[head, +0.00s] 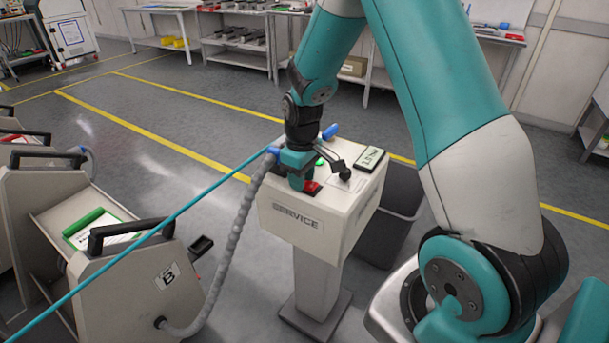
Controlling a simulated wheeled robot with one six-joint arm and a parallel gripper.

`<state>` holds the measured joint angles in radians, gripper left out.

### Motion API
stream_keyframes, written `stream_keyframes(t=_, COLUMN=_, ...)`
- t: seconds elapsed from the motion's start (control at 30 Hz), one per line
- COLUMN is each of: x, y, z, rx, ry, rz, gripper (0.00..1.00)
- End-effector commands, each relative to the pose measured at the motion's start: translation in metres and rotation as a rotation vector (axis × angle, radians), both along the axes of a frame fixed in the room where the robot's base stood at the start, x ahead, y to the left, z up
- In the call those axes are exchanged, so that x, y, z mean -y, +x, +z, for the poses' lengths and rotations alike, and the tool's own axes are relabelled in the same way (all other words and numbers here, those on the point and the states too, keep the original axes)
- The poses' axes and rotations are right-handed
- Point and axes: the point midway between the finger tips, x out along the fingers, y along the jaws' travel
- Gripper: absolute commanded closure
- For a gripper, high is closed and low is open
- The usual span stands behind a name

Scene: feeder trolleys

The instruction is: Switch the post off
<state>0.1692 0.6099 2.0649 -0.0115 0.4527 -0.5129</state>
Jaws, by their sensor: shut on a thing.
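The service post (290,222) is a pale box on a pedestal, labelled "SERVICE" on its front. My gripper (299,182) points down at the left part of its top. It is shut at a red switch (312,187); the fingers hide part of the switch, so its setting cannot be read. A dark lever with a black knob (345,174) lies just right of my gripper. A small green light (321,162) shows behind it. A display (371,159) stands at the back right of the top; its reading is too small to be sure of.
A grey hose (236,230) runs from trolley B (145,283) to a blue connector (273,150) at the post's left. Another blue part (330,131) is behind. A teal line crosses the left side. A grey bin (392,222) stands right of the post. Floor behind is clear.

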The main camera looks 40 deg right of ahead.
Motion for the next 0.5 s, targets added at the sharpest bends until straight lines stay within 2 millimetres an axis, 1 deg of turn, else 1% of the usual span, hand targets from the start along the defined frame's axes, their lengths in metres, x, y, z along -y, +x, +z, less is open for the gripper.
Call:
stream_keyframes(t=0.3, x=0.0056, y=-0.0061, z=-0.0019, rx=0.297, ry=0.103, rz=-0.006, gripper=0.92)
stream_keyframes(t=0.4, x=0.0058, y=-0.0066, z=0.0014, rx=0.349, ry=0.118, rz=-0.005, gripper=0.92)
stream_keyframes(t=0.5, x=0.0051, y=-0.0068, z=0.0037, rx=0.362, ry=0.124, rz=-0.003, gripper=0.92)
